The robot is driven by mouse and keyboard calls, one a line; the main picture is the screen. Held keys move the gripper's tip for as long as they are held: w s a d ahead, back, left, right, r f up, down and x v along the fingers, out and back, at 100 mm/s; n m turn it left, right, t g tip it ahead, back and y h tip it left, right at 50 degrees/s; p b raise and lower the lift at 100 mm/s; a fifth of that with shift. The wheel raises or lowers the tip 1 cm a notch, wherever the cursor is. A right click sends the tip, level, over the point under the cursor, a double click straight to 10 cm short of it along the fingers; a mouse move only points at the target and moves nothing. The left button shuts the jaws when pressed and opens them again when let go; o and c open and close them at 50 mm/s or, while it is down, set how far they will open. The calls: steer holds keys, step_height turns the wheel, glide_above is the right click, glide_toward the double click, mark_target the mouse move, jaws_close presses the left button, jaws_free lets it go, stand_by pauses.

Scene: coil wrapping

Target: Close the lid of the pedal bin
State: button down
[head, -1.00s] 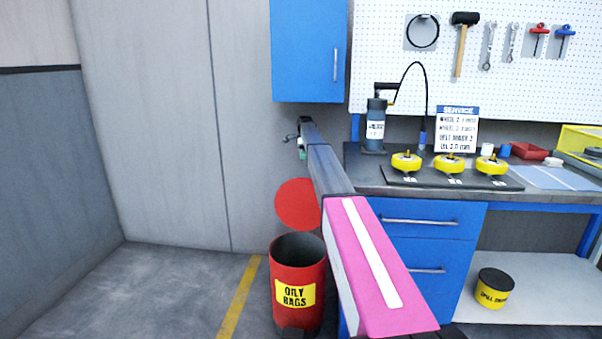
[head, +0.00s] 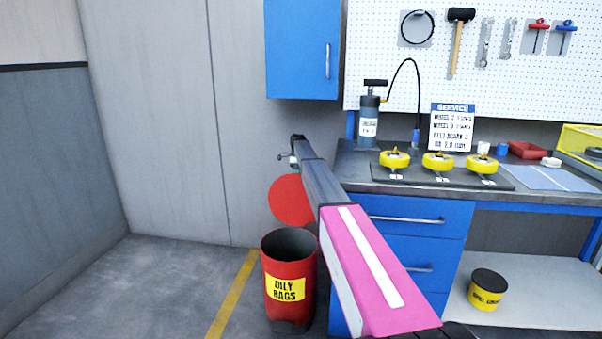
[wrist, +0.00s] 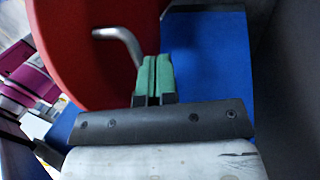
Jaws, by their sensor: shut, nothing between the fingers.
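The pedal bin (head: 288,285) is a red can with a yellow "OILY RAGS" label, standing on the floor left of the blue drawers. Its round red lid (head: 291,200) stands open and upright behind the dark mouth. My arm reaches out over the bin's right side, its far end above and behind the lid. In the wrist view, my gripper (wrist: 153,63) has green fingers pressed together with nothing between them. The red lid (wrist: 75,50) lies beside the fingers, with a bent grey rod (wrist: 128,45) close to them. I cannot tell whether they touch.
A blue drawer unit (head: 420,240) under the workbench stands right of the bin. A blue wall cabinet (head: 300,50) hangs above. A yellow-and-black tub (head: 487,288) sits on the lower shelf. The floor to the left, past the yellow line (head: 232,292), is clear.

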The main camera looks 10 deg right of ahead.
steer(key=shift+s+a, duration=0.15)
steer(key=shift+s, duration=0.05)
steer(key=s+a+t+h, duration=0.25)
steer(key=s+t, duration=0.25)
steer(key=s, duration=0.6)
steer(key=s+a+t+h, duration=0.1)
steer(key=s+a+t, duration=0.3)
steer(key=s, duration=0.6)
steer(key=s+a+f+t, duration=0.1)
steer(key=s+a+f, duration=0.1)
steer(key=s+f, duration=0.4)
steer(key=s+a+f+t, duration=0.1)
steer(key=s+a+f, duration=0.1)
steer(key=s+f, duration=0.4)
steer(key=shift+a+f+t, duration=0.25)
steer(key=shift+f+t, duration=0.05)
steer(key=shift+f, duration=2.05)
steer(key=shift+h, duration=0.25)
steer(key=shift+r, duration=0.1)
